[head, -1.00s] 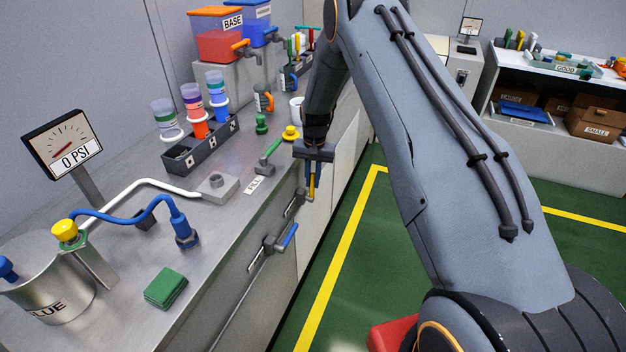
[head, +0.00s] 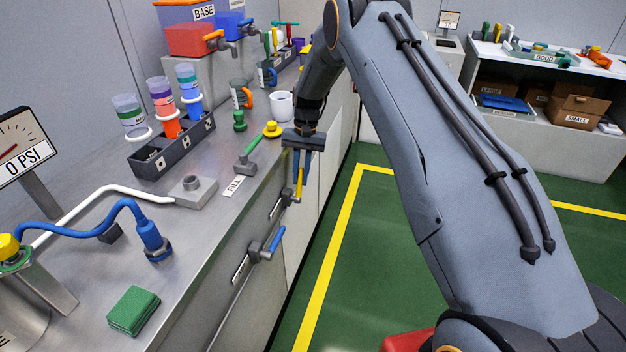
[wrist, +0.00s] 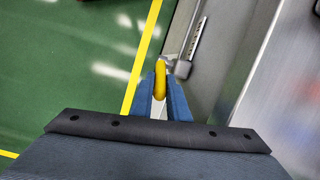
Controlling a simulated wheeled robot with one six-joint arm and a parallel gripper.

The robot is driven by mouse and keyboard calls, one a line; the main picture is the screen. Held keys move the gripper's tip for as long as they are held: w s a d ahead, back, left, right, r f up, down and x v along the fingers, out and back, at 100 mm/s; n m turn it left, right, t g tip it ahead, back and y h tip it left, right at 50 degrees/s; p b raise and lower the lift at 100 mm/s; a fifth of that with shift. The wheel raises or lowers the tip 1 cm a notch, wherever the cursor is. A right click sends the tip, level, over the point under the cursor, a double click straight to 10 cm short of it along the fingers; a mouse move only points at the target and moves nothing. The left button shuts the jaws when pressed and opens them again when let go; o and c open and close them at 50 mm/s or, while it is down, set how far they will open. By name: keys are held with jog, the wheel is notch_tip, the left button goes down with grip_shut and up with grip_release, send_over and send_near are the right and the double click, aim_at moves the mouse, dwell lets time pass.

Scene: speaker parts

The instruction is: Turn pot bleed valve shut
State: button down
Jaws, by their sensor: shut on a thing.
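A valve with a yellow lever handle (head: 299,184) is on the front face of the steel counter. The lever hangs roughly downward in the head view. My gripper (head: 303,164) reaches down at the counter's front edge, its blue fingers shut on the yellow lever. In the wrist view the yellow handle (wrist: 160,80) stands between the two fingertips (wrist: 161,92), with the grey valve body (wrist: 182,68) just beyond. The label plate beside it is too small to read. The fingers partly hide the lever.
A blue-handled valve (head: 277,239) sits nearer on the same counter front. A green-handled valve (head: 250,155) by the FILL label is on the countertop. A pressure gauge (head: 18,150) reads 0 PSI. The green floor (head: 390,260) beside the counter is clear.

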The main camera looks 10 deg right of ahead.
dwell(0.3)
jog(key=c, duration=1.7)
grip_release()
jog(key=shift+b+v, duration=1)
jog(key=shift+v, duration=2.9)
jog(key=shift+w, duration=0.15)
